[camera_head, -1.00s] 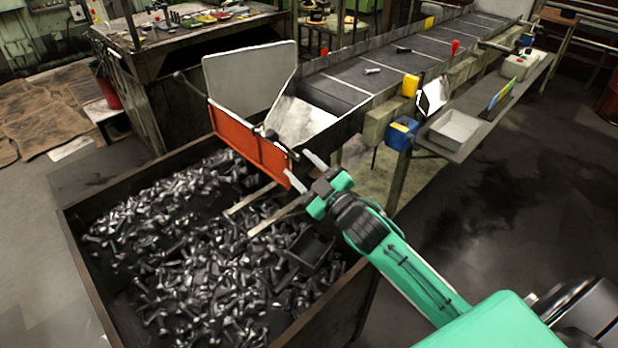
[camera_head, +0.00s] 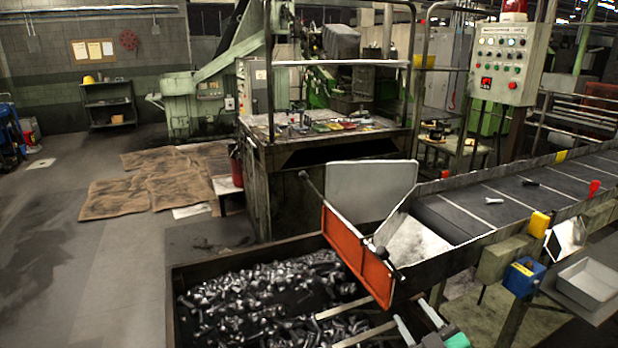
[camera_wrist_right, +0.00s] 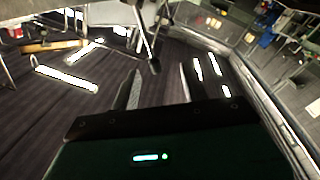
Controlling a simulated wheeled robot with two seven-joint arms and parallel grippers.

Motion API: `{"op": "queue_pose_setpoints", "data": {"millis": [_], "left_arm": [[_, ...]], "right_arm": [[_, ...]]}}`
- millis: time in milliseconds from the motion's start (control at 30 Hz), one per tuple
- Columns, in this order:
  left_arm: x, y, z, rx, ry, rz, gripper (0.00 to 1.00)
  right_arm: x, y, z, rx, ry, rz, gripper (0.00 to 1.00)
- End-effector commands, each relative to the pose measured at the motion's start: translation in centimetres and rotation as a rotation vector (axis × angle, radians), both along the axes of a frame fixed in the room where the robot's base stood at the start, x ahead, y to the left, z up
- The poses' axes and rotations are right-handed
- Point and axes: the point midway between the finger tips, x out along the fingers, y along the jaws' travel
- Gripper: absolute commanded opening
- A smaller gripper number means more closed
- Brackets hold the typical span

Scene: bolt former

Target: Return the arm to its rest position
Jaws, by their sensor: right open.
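My right gripper (camera_head: 418,322) shows at the bottom edge of the head view, with two grey fingers apart and nothing between them. It is just right of and below the orange flap (camera_head: 352,252), over the right side of the bolt bin. Most of my right arm is cut off by the lower edge. In the right wrist view the gripper's fingers (camera_wrist_right: 159,92) are spread and empty, with a dark ribbed surface behind them. My left gripper is in neither view.
The bolt bin (camera_head: 172,300) holds many loose bolts. A metal chute (camera_head: 412,243) joins the conveyor (camera_head: 500,205) at right. A blue-and-yellow box (camera_head: 523,277) and a grey tray (camera_head: 590,285) stand right of the gripper. A workbench (camera_head: 262,180) stands behind.

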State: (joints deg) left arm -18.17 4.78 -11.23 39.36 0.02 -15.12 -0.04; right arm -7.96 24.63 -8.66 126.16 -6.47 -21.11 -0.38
Motion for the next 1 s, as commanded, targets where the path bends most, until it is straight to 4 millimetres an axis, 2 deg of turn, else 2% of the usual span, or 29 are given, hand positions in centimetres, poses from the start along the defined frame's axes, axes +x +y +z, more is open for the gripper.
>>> {"op": "queue_pose_setpoints", "data": {"millis": [33,167,300,400,600,867,1000], "left_arm": [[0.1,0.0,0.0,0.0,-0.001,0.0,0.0],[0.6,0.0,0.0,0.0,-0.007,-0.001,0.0],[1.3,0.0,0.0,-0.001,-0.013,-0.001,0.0],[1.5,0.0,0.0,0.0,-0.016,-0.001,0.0],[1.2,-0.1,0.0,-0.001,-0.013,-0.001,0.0],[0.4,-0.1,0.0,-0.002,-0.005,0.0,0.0],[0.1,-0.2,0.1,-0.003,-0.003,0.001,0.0]], "right_arm": [[-1.0,0.1,-1.8,0.022,0.08,-0.029,0.46],[-4.3,-0.1,-6.9,0.07,0.327,-0.117,0.46],[-9.3,0.1,-11.9,0.113,0.604,-0.202,0.46],[-13.4,0.4,-14.7,0.137,0.792,-0.251,0.46],[-20.1,1.0,-17.9,0.162,1.069,-0.315,0.46],[-27.5,2.0,-19.4,0.181,1.344,-0.364,0.46],[-26.4,2.1,-23.0,0.173,1.36,-0.366,0.46]]}}
